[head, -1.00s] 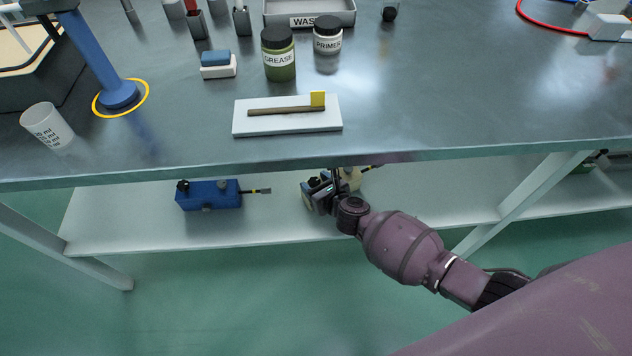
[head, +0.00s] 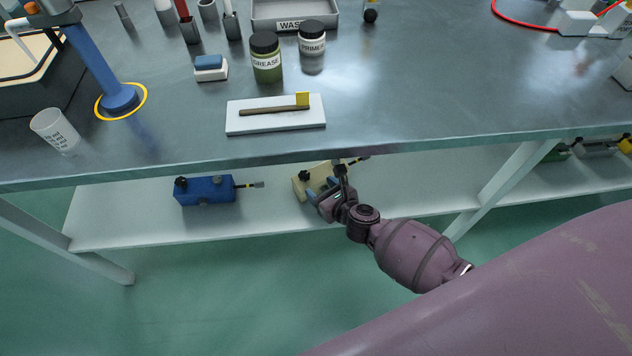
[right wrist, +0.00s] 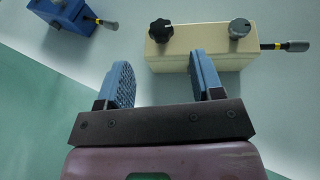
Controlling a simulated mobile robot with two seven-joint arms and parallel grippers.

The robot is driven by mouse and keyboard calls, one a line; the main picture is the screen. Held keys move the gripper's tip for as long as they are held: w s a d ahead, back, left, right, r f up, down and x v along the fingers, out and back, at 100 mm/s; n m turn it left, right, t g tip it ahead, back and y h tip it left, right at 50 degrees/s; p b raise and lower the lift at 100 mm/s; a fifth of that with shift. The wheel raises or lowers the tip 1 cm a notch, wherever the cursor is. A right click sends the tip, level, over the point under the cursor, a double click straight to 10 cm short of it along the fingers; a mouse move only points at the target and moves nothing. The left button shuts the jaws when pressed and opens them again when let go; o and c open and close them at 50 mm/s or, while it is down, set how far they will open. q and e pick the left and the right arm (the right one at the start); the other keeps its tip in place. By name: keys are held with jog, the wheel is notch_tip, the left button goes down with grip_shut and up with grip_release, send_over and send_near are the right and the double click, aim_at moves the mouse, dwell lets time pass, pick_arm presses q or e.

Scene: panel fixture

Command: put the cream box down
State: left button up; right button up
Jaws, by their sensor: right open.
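The cream box (right wrist: 205,45) rests on the lower shelf. In the right wrist view it has a black star knob, a grey knob and a cable plug at its right end. In the head view the cream box (head: 300,186) is partly hidden behind my right gripper (head: 333,182). My right gripper also shows in the right wrist view (right wrist: 162,75); its blue fingers are spread with nothing between them. The right finger lies over the near edge of the box in that picture; whether it touches cannot be told. My left gripper is not in view.
A blue box (head: 205,190) with a plug stands left on the lower shelf (head: 270,215). The tabletop edge (head: 400,148) overhangs the shelf above my right arm. Shelf room is free between the two boxes. A white board (head: 275,118) lies on the tabletop.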

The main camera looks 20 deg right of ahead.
pick_arm(q)
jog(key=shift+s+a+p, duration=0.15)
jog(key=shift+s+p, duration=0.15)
jog(key=shift+p, duration=0.1)
pick_arm(e)
jog(key=shift+v, duration=1.85)
